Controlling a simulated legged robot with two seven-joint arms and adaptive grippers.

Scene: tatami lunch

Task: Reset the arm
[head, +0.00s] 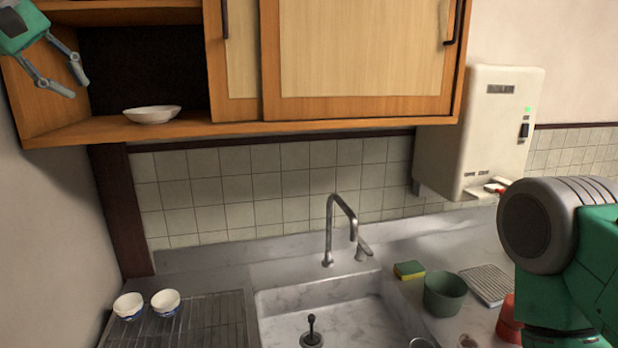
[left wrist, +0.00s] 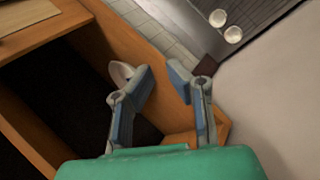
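My left gripper (head: 76,80) is at the top left of the head view, in front of the open left part of the wooden cabinet (head: 165,131). In the left wrist view its two fingers (left wrist: 160,85) stand apart with nothing between their tips. A white bowl (head: 152,114) sits on the cabinet's lower shelf, below and to the right of the gripper. The bowl also shows in the left wrist view (left wrist: 121,72), partly hidden by a finger. A green link of my right arm shows at the right edge of the head view; the right gripper does not show.
Two small bowls (head: 128,305) (head: 166,302) stand on the drying rack (head: 215,318). The sink (head: 350,290) has a tall faucet (head: 329,235). A sponge (head: 409,269) and green tub (head: 445,292) stand right of it. A white heater (head: 482,130) hangs on the wall.

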